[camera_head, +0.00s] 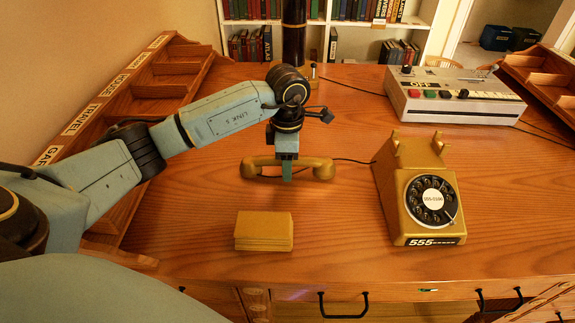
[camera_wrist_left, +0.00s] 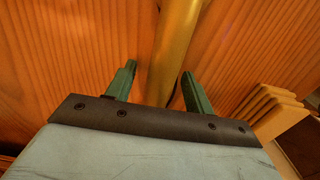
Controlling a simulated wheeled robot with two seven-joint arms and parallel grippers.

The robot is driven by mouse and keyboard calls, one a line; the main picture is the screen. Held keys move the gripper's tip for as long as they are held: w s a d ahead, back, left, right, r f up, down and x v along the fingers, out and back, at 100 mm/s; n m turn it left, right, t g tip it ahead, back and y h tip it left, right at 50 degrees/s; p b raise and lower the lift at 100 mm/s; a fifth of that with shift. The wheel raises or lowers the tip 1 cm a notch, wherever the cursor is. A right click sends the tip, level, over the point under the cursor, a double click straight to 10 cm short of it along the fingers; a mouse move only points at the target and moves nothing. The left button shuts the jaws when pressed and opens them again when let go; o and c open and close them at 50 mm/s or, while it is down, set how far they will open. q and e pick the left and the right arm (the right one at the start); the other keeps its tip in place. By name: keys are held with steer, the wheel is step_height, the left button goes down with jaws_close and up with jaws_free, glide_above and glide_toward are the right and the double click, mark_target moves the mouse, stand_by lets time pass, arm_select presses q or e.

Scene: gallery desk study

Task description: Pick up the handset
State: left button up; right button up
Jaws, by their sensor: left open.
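The mustard-yellow handset (camera_head: 322,169) lies on the wooden desk in the head view, left of the telephone. My left gripper (camera_head: 287,174) is over the middle of the handset. In the left wrist view the handset's grip (camera_wrist_left: 174,45) runs between the two green fingers of my open left gripper (camera_wrist_left: 158,85), with a visible gap on the left side. The matching rotary telephone (camera_head: 415,192) stands to the right with its cradle empty. A cord runs from the handset toward the telephone. My right gripper is not in view.
A stack of yellow cards (camera_head: 264,231) lies in front of the handset, and its edge shows in the left wrist view (camera_wrist_left: 268,108). A grey machine with coloured buttons (camera_head: 455,95) stands at the back right. Wooden sorters (camera_head: 120,105) line the left side.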

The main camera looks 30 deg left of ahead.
arm_select(q)
jaws_close()
stand_by(0.3)
steer(key=shift+r, duration=0.1)
